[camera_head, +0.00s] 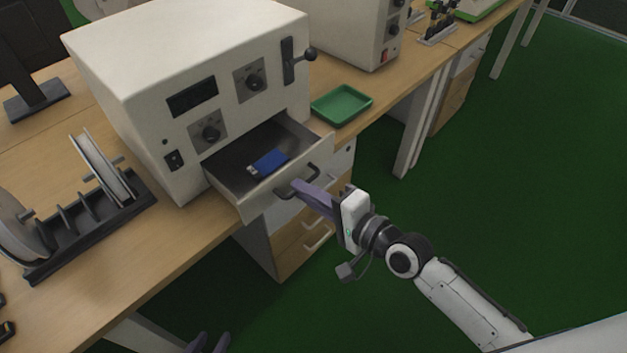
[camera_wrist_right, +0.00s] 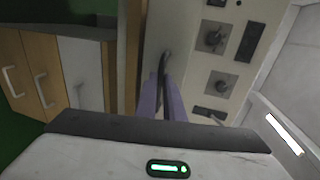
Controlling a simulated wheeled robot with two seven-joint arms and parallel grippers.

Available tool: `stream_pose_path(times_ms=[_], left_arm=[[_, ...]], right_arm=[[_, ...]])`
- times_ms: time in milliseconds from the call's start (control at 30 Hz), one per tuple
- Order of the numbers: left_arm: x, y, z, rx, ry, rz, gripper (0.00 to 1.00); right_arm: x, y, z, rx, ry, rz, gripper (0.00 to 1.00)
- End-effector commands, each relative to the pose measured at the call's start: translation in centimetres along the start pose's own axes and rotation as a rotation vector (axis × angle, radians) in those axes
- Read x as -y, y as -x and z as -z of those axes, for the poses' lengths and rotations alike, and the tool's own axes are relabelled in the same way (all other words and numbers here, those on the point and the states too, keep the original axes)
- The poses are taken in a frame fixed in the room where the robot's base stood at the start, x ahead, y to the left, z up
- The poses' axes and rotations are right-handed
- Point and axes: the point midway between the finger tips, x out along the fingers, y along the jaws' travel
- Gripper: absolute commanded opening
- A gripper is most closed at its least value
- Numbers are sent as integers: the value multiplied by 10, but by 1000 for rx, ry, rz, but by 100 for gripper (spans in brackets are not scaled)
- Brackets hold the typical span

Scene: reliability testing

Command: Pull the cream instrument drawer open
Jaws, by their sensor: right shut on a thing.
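The cream instrument drawer (camera_head: 243,203) stands pulled out from the front of the cream instrument (camera_head: 150,85), with its dark inside showing. A blue stick with a metal end (camera_head: 270,162) lies in the drawer. My right gripper (camera_head: 297,187) is shut on the drawer's dark handle (camera_head: 312,170). In the right wrist view, the purple fingers (camera_wrist_right: 165,88) close around the handle (camera_wrist_right: 166,58), hiding part of it.
A green tray (camera_head: 341,105) sits on the wooden bench right of the instrument. A black rack with reels (camera_head: 90,215) stands to the left. Wooden cabinet drawers with handles (camera_head: 305,235) are below the bench. Green floor (camera_head: 520,200) is clear to the right.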

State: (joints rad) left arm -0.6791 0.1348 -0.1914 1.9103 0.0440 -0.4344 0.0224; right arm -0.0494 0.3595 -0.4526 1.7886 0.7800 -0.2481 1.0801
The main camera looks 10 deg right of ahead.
Motion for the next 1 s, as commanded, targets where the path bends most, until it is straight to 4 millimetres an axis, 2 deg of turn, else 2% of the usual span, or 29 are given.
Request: stream_pose_path(times_ms=[233,267,367,733,867,1000], left_arm=[[1,0,0,0,0,2,31],[1,0,0,0,0,2,31],[1,0,-1,3,0,2,31],[0,2,-6,12,2,1,31],[0,2,-6,13,2,1,31],[0,2,-6,13,1,1,31]], right_arm=[[0,1,0,-1,0,1,0],[0,1,1,-1,0,1,12],[0,1,1,-3,-1,1,27],[0,7,1,-4,-1,0,27],[-1,26,1,-3,-1,-2,27],[-1,55,0,-1,0,-3,27]])
